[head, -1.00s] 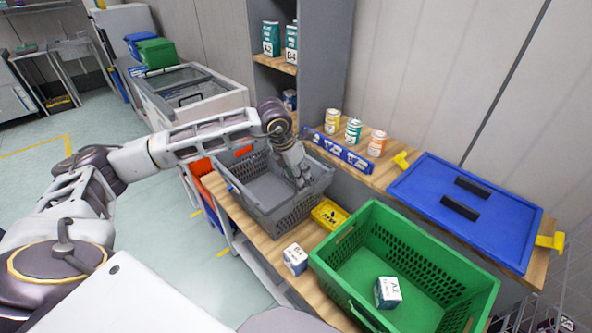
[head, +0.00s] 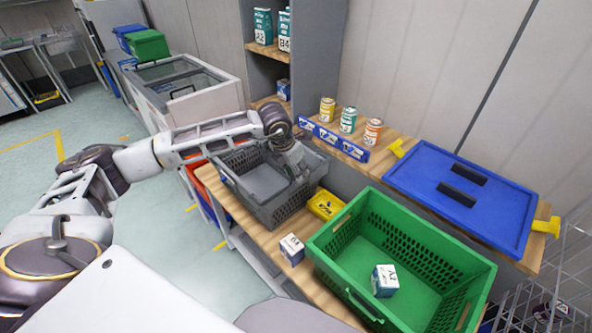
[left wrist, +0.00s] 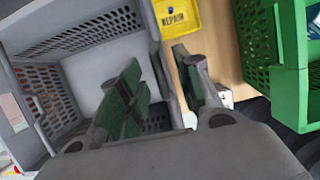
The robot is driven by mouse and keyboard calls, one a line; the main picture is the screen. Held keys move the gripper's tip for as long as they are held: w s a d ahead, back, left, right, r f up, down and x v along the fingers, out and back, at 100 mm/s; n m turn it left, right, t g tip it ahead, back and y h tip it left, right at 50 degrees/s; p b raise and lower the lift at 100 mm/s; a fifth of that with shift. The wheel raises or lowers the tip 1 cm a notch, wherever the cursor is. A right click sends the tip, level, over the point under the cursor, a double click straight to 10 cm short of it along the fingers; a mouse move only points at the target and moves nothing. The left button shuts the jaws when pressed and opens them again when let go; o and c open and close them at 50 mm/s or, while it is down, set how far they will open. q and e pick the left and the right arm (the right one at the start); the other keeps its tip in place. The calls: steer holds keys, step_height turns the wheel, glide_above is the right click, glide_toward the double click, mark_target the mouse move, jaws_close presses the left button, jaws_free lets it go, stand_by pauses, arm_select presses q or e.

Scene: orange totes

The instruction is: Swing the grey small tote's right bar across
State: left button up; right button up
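The grey small tote (head: 284,210) stands on the wooden bench, with its perforated wall also in the left wrist view (left wrist: 72,45). My left gripper (head: 302,176) reaches down at the tote's right side. In the left wrist view my left gripper (left wrist: 163,92) has its two dark green finger pads apart. One finger is over the tote's inside, the other near its outer side, with the grey right rim (left wrist: 168,78) between them. I cannot make out the right bar apart from this rim, nor any contact. My right gripper is out of view.
A yellow bin (head: 325,204) sits just right of the tote. A green crate (head: 346,283) holding a small box stands nearer. Cans (head: 347,120) and a blue lid (head: 480,190) are on the bench behind.

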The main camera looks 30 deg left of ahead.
arm_select(q)
steer(key=shift+c, duration=0.4)
steer(key=c, duration=0.5)
steer(key=shift+c, duration=0.2)
steer(key=shift+w+a+r, duration=0.1)
steer(key=shift+w+a+r, duration=0.15)
steer(key=shift+a+r, duration=0.25)
steer(key=shift+a, duration=0.1)
steer(key=shift+a+r, duration=0.1)
